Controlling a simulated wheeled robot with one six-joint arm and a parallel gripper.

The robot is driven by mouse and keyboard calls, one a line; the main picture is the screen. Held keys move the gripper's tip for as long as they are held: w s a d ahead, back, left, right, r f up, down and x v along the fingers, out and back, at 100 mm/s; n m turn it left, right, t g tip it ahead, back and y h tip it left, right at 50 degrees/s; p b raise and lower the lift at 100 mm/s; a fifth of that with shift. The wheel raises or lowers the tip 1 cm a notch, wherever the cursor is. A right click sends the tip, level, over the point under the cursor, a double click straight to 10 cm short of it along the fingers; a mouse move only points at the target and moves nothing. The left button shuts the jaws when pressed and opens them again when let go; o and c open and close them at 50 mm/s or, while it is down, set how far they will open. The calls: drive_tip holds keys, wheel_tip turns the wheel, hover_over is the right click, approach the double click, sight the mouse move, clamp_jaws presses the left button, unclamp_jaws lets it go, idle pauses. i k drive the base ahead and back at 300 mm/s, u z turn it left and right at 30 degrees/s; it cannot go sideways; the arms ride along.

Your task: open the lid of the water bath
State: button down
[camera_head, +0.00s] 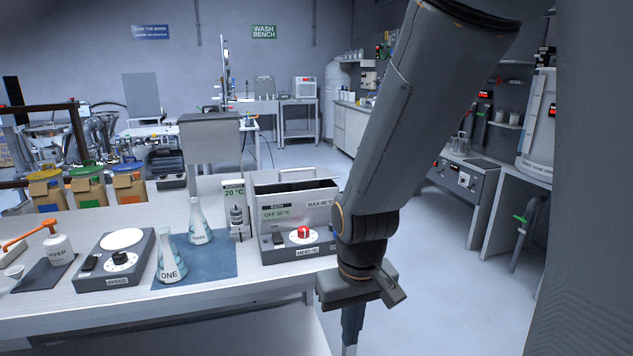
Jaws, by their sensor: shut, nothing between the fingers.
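The water bath (290,217) is a grey box marked BATH at the right end of the bench, its front panel reading OFF 20 °C. A red knob (303,232) sits on the HEAT unit at its front. A pale panel with a bar handle (297,171) shows along its back top edge, with a dark band in front of it. I cannot tell how far the lid stands open. My gripper (392,290) is shut and empty, low to the right of the bath and apart from it. My arm hides the bath's right side.
Coloured-lid bins (88,187) stand behind. The floor right of the bench (440,260) is clear.

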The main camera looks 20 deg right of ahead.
sight(267, 177)
drive_tip(key=k, duration=0.7)
drive_tip(key=u, duration=0.7)
drive_tip(key=i, duration=1.55)
drive_tip(key=z, duration=0.25)
